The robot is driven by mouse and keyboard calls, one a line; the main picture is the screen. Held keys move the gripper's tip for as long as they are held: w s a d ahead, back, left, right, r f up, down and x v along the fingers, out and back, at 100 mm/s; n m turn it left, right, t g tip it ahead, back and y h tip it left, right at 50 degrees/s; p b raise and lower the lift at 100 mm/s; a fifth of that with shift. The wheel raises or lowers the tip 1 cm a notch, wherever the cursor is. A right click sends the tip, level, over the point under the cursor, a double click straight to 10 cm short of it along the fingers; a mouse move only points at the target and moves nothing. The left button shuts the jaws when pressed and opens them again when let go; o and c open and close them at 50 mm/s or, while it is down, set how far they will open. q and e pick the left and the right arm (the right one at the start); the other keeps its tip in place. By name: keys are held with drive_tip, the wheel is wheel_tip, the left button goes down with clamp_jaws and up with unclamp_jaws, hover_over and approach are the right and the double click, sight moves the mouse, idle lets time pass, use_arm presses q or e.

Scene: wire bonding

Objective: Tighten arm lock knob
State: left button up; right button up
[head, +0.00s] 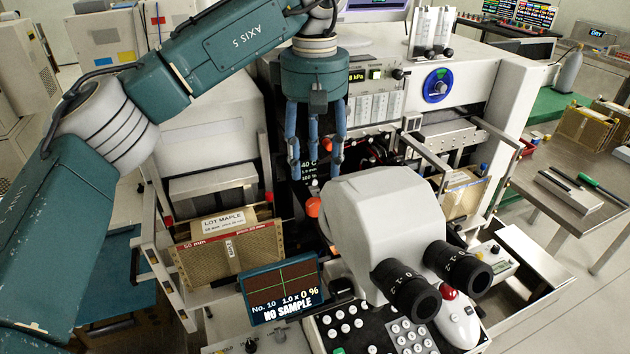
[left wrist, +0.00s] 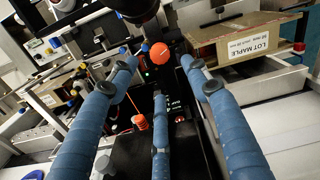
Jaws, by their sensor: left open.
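An orange-red round knob (head: 312,207), which looks like the arm lock knob, sits beside the white microscope head (head: 385,215) of the bonding machine. It also shows as an orange ball in the left wrist view (left wrist: 159,53), beyond my fingertips. My left gripper (head: 316,165) points down over the machine with its blue fingers spread, open and empty. In the head view its tips are above the knob and apart from it. In the left wrist view the fingers (left wrist: 160,80) frame the space just short of the knob. My right gripper is in neither view.
A LOT MAPLE box (head: 222,222) stands left of the knob. A small NO SAMPLE screen (head: 282,290) is in front. The black eyepieces (head: 410,290) project at the lower right. The machine's front panel (head: 375,75) stands behind the gripper.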

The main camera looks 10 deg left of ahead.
use_arm(q)
drive_tip(key=shift+r, duration=1.65)
